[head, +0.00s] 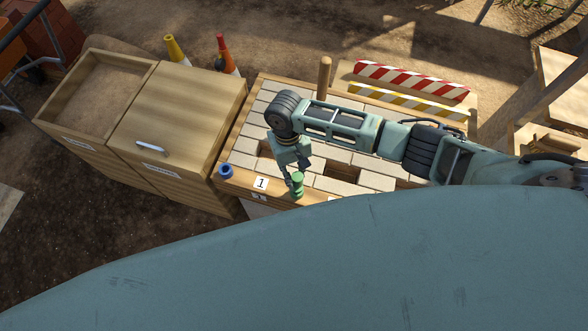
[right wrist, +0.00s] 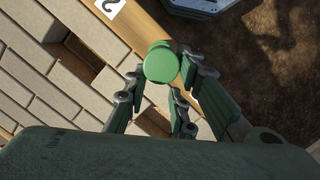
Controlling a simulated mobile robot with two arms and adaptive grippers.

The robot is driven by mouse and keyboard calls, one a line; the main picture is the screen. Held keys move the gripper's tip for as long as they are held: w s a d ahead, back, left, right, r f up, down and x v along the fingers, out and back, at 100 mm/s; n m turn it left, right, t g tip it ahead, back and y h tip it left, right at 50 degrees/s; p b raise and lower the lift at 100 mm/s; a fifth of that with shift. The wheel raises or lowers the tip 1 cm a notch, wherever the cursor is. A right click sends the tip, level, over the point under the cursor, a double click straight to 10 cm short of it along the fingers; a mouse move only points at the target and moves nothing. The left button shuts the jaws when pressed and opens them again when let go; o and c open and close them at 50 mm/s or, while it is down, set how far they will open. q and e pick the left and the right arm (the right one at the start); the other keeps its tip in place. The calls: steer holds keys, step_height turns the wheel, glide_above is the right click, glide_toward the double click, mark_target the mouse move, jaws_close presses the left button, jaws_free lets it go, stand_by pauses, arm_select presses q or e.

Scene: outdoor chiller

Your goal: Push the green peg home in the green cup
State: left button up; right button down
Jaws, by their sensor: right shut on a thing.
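The green peg (head: 297,178) is at the front edge of the brick-topped table, just right of the label "1". My right gripper (head: 299,184) reaches down to it from above and is shut on it. In the right wrist view the peg's round green top (right wrist: 161,63) shows between the fingers of the gripper (right wrist: 165,88). The green cup cannot be told apart from the peg; how deep the peg sits is hidden. My left gripper is not in view.
A blue cup (head: 226,171) stands at the table's front left corner. The brick top (head: 340,186) has open gaps. A wooden post (head: 324,76) and striped barriers (head: 412,80) stand at the back. A wooden chest (head: 180,110) stands to the left.

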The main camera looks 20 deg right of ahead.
steer(key=c, duration=1.4)
jaws_free()
steer(key=shift+o, duration=0.3)
steer(key=o, duration=0.4)
steer(key=shift+r, duration=0.1)
steer(key=r+p, duration=0.4)
steer(key=w+r+p, duration=0.1)
steer(key=r+p, duration=0.1)
steer(key=p, duration=0.1)
steer(key=shift+w+a+r, duration=0.1)
steer(key=shift+a+r, duration=0.05)
steer(key=shift+r, duration=0.2)
